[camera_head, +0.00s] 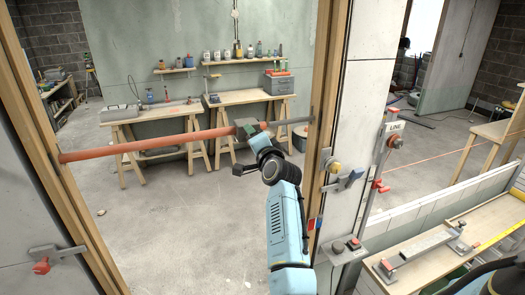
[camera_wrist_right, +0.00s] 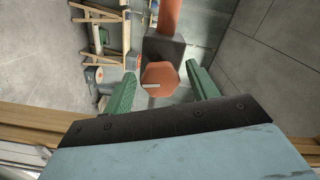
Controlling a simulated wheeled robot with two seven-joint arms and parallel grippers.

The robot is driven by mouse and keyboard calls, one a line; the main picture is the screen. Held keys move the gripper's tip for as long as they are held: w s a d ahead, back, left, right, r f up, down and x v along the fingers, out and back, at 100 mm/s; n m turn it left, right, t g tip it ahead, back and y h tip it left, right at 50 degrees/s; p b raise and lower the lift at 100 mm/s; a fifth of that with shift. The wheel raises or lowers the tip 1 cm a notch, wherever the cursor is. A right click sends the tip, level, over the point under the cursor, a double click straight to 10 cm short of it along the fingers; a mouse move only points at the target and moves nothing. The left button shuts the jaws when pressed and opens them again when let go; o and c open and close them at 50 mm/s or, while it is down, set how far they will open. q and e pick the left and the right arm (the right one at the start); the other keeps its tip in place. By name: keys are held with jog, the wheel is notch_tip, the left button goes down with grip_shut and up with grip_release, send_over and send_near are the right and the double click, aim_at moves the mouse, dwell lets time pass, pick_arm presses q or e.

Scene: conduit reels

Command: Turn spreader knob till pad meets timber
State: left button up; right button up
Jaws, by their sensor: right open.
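The red spreader bar (camera_head: 150,146) crosses the door frame, its left end at the left timber (camera_head: 55,150). A thin grey rod (camera_head: 288,122) runs from its dark block (camera_wrist_right: 166,46) towards the right timber (camera_head: 328,75). A small grey pad (camera_head: 311,119) shows at that rod's end; I cannot tell whether it touches the timber. My right gripper (camera_head: 250,131) is at the dark block. In the wrist view, the orange knob (camera_wrist_right: 160,77) with a white mark lies between the open green fingers of this gripper (camera_wrist_right: 161,72), with gaps on both sides. My left gripper is not in view.
Beyond the frame stand two trestle workbenches (camera_head: 150,113) and a shelf of bottles (camera_head: 231,61). Clamps (camera_head: 345,180) and a switch box (camera_head: 345,246) are on the wall right of the frame. A wooden bench (camera_head: 440,252) is at lower right. The floor inside the opening is mostly clear.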

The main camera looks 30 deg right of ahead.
jog(key=b+v, duration=0.2)
jog(key=v, duration=1)
jog(key=shift+s, duration=0.35)
jog(key=shift+f, duration=0.15)
